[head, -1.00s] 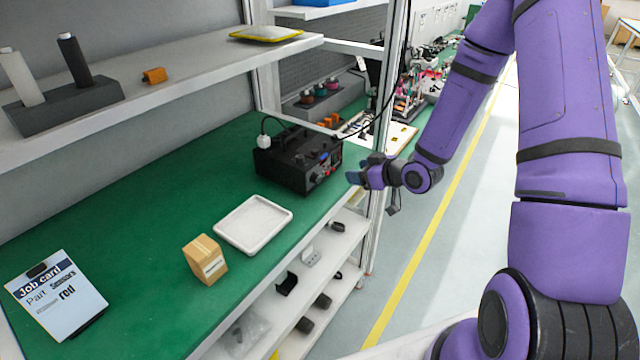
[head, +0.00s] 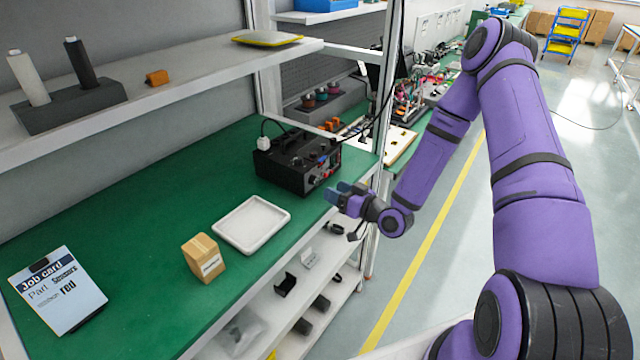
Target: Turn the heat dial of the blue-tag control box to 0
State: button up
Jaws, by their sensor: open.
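A black control box (head: 298,162) stands on the green bench top near its right end. Its front panel (head: 325,168) faces right toward the aisle, with small knobs and blue and red spots on it. The heat dial and its setting are too small to make out, and I cannot read a tag. My gripper (head: 335,192) is open and empty, just in front of and a little below the panel. It appears apart from the box.
A white tray (head: 287,219), a wooden block (head: 203,258) and a job card (head: 62,290) lie on the bench. A shelf (head: 190,80) hangs above. A frame post (head: 385,100) stands beside the box. The aisle floor at right is clear.

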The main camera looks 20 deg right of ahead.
aim_at(317, 182)
jog(key=shift+x, duration=3.1)
jog(key=c, duration=0.9)
